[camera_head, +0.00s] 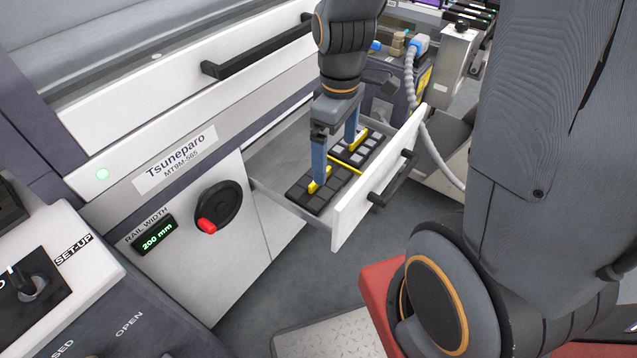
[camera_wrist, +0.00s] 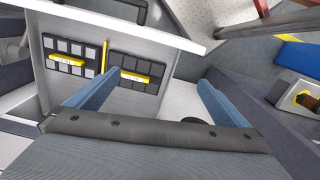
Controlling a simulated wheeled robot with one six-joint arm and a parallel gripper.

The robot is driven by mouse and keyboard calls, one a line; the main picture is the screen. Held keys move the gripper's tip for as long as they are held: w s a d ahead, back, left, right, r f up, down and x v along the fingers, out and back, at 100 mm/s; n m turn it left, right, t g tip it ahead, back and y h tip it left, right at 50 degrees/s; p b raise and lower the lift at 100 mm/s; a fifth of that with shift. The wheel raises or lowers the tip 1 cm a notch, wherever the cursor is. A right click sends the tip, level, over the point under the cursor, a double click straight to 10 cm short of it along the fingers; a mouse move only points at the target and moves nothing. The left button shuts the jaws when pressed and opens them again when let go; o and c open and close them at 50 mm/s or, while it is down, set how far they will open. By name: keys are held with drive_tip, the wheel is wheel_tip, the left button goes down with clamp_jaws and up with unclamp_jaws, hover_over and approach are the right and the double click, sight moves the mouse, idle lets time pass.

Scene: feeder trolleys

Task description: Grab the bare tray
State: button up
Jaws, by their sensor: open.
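The bare tray (camera_head: 303,197) is black with empty dark pockets and a yellow grip bar. It lies in the open drawer, on the near side in the head view, and right of a yellow divider in the wrist view (camera_wrist: 141,63). The other tray (camera_head: 372,147) is black with light grey pieces in its pockets, and has its own yellow bar; it also shows in the wrist view (camera_wrist: 80,48). My gripper (camera_head: 335,164) is open and points down over the drawer. One finger appears close to the bare tray's yellow bar; contact cannot be told. Nothing is between the fingers.
The drawer's white front (camera_head: 349,213) with its black handle (camera_head: 394,180) sticks out of the machine. A thin yellow divider (camera_head: 344,168) separates the trays. A grey hose (camera_head: 436,152) hangs to the right.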

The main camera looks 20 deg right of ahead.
drive_tip(key=w+f+n, duration=0.3)
drive_tip(key=f+n, duration=0.1)
drive_tip(key=n, duration=0.1)
drive_tip(key=w+f+n+b, duration=0.1)
drive_tip(key=w+f+n, duration=0.2)
drive_tip(key=f+n, duration=0.1)
drive_tip(key=w+f+n, duration=0.4)
drive_tip(key=n, duration=0.3)
drive_tip(key=shift+w+d+b, duration=0.1)
drive_tip(key=shift+d+b, duration=0.1)
drive_tip(key=shift+b, duration=0.15)
drive_tip(key=shift+w+f+n, duration=0.1)
drive_tip(key=shift+f+n, duration=0.2)
drive_tip(key=shift+f, duration=0.25)
drive_tip(key=shift+a+f, duration=0.15)
drive_tip(key=shift+f, duration=3.3)
drive_tip(key=c, duration=0.9)
drive_tip(key=shift+r, duration=0.1)
